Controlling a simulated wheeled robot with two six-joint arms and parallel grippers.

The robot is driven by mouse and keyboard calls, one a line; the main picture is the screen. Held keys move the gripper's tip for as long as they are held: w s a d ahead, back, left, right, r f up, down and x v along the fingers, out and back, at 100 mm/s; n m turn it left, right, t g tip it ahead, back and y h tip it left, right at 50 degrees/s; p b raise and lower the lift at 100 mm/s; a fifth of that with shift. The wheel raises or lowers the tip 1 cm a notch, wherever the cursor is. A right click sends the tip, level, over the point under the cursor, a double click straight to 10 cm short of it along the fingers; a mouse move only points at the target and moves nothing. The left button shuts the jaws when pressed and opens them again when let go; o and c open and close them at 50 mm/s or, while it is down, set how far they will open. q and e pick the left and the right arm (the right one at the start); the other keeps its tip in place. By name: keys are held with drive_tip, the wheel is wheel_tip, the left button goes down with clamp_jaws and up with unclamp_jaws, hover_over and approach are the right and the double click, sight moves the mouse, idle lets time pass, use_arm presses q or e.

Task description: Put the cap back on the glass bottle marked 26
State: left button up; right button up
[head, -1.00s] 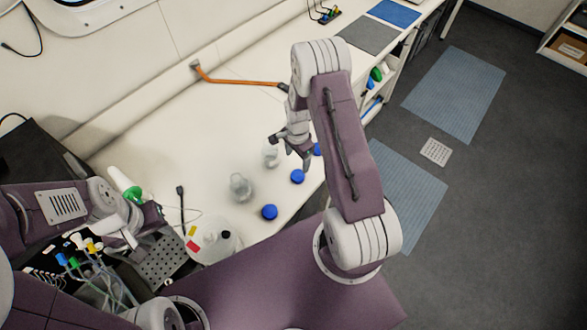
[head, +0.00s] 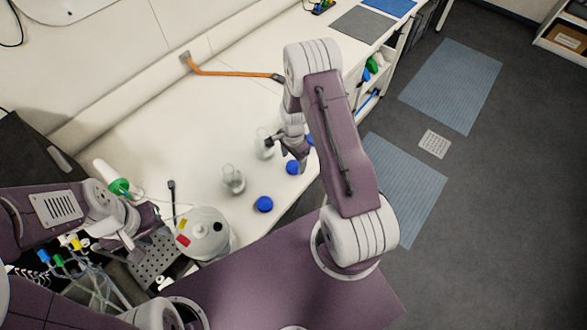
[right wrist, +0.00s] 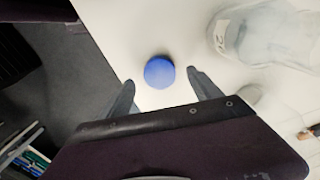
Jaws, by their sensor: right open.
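The glass bottle marked 26 (right wrist: 270,38) shows at the upper right of the right wrist view. A blue cap (right wrist: 159,72) lies on the white bench in that view. My right gripper (right wrist: 166,86) is open and empty, with the cap seen between its fingertips. In the head view my right gripper (head: 290,150) is over the bench near a clear bottle (head: 264,144). Blue caps show near it (head: 292,168) and lower down (head: 264,204), with another partly hidden by my right arm. A second clear bottle (head: 232,180) stands to the left. My left gripper (head: 150,215) is at the left; its fingers are unclear.
A white round vessel (head: 203,236) stands near the bench's front edge. A perforated metal rack (head: 155,258) and a green-capped tube (head: 119,188) are near my left arm. An orange bar (head: 235,73) runs along the back. The bench between bar and bottles is clear.

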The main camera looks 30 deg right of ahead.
sight(293, 165)
wheel_tip(293, 165, down, 3)
drive_tip(key=shift+a+f+b, duration=0.1)
drive_tip(key=shift+f+b, duration=0.1)
drive_tip(key=shift+b, duration=0.55)
use_arm(q)
wheel_tip(293, 165, down, 2)
drive_tip(key=shift+f, duration=0.1)
use_arm(e)
drive_tip(key=shift+s+r, duration=0.1)
drive_tip(key=shift+r, duration=0.15)
